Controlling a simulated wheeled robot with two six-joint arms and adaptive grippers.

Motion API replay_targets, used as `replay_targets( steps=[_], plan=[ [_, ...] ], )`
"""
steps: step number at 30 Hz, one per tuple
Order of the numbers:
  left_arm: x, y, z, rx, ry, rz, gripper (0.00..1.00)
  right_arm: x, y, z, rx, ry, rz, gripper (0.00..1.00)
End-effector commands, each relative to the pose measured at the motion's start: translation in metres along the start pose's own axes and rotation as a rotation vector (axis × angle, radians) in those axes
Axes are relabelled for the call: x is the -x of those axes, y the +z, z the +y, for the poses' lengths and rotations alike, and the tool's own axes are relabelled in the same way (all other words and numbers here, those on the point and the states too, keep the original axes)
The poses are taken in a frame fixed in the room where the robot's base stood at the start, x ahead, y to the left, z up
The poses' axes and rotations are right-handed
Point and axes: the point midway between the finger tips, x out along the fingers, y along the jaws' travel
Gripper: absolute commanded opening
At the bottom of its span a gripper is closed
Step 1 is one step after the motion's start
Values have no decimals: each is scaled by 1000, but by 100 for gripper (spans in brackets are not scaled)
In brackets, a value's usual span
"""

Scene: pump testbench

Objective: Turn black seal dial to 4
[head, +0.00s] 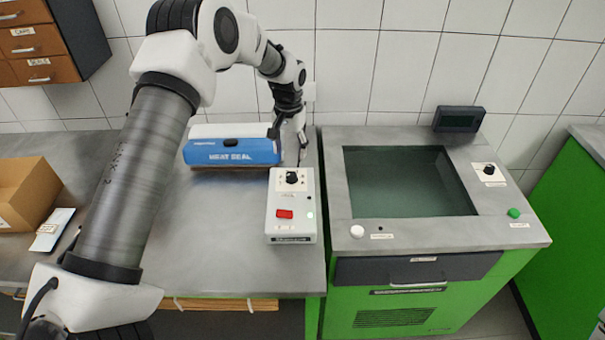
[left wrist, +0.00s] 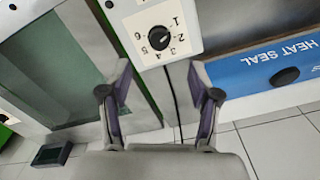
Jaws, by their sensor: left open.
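The black dial (head: 291,177) sits on a pale plate at the back of the white control box (head: 281,218). In the left wrist view the dial (left wrist: 158,38) shows in front of the fingers, with the printed numbers 1 to 6 around it. It has a small light mark on its face; I cannot tell which number it points at. My left gripper (head: 290,136) hangs behind the control box, beside the right end of the blue heat sealer. Its two fingers (left wrist: 159,70) are apart and empty, clear of the dial. My right gripper is not in view.
The blue heat sealer (head: 232,153) with a small black knob stands left of the box. A red switch (head: 285,214) is on the box front. The green testbench (head: 400,240) with a sunken tank and another black knob (head: 489,169) stands right. A cardboard box (head: 25,195) is far left.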

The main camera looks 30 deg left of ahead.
Motion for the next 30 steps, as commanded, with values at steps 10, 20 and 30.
replay_targets(
  steps=[10,20,30],
  plan=[
    [-40,1,0,1,0,-3,62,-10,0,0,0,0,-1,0],
    [-93,0,0,1,1,0,62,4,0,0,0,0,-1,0],
    [-97,0,0,0,1,1,30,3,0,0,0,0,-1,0]
  ],
)
